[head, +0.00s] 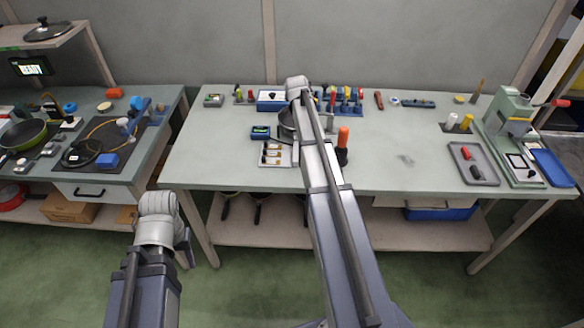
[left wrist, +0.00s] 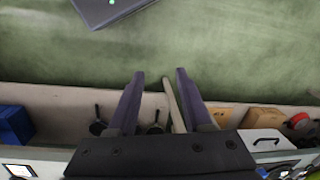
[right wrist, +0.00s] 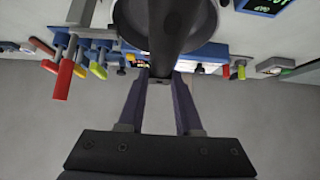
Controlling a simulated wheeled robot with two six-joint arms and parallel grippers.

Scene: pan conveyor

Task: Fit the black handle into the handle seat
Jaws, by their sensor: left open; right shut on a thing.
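The black handle (right wrist: 172,28) shows in the right wrist view as a dark bar running from the top edge down to my right gripper (right wrist: 160,82), which is shut on its near end. Behind the handle is a round grey pan (right wrist: 128,18). The handle hides part of it, and I cannot tell whether the handle touches the handle seat. In the head view the pan (head: 286,120) is mostly behind my right arm, which hides the right gripper and handle. My left gripper (left wrist: 160,74) is open and empty, over the floor in front of the bench.
The bench (head: 225,165) holds a blue tool rack (head: 347,108), a small parts tray (head: 277,163), an orange-handled tool (head: 343,138), a grey tray (head: 487,172) and a green press (head: 510,120). The bench top right of centre is mostly clear. A stove table stands left.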

